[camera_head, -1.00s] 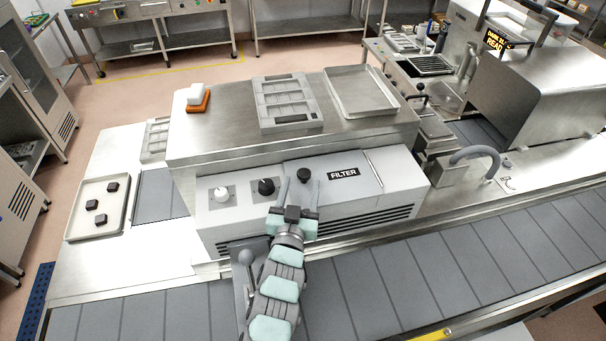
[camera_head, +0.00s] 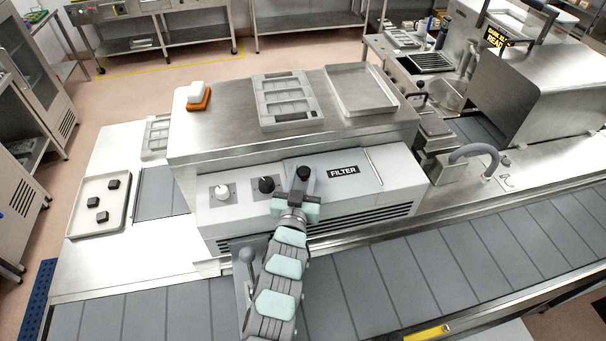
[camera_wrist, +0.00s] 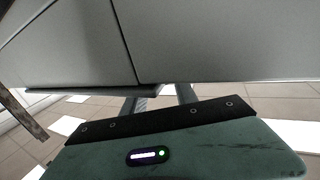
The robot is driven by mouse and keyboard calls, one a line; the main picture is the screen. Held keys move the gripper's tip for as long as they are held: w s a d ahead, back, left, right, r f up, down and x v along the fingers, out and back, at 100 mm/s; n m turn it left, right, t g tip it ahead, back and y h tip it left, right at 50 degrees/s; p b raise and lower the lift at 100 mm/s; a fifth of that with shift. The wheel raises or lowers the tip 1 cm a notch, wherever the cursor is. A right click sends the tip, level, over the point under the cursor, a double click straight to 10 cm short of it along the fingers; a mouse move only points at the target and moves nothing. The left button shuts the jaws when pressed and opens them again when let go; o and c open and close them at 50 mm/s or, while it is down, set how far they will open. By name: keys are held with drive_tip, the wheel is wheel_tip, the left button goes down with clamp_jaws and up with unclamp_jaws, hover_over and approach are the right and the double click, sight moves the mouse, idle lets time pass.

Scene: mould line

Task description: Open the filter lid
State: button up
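The filter lid (camera_head: 395,172) is a light grey panel labelled FILTER on the sloped front of the steel machine. It looks shut, flush with the panel beside it. A black knob (camera_head: 304,173) stands near its left end. My gripper (camera_head: 298,195) is at the machine's front, just below that knob; its fingers are hard to make out there. In the wrist view, the two fingers of my gripper (camera_wrist: 160,95) stand apart and run out of sight behind the lower edge of a grey panel. I cannot tell whether they touch it.
A white knob (camera_head: 222,192) and another black knob (camera_head: 266,185) sit left of the lid. A grey mould (camera_head: 258,103) and an empty tray (camera_head: 334,90) lie on the machine top, with an orange-and-white block (camera_head: 198,97). The conveyor (camera_head: 400,270) in front is clear.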

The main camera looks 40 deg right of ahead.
clamp_jaws()
idle(0.9)
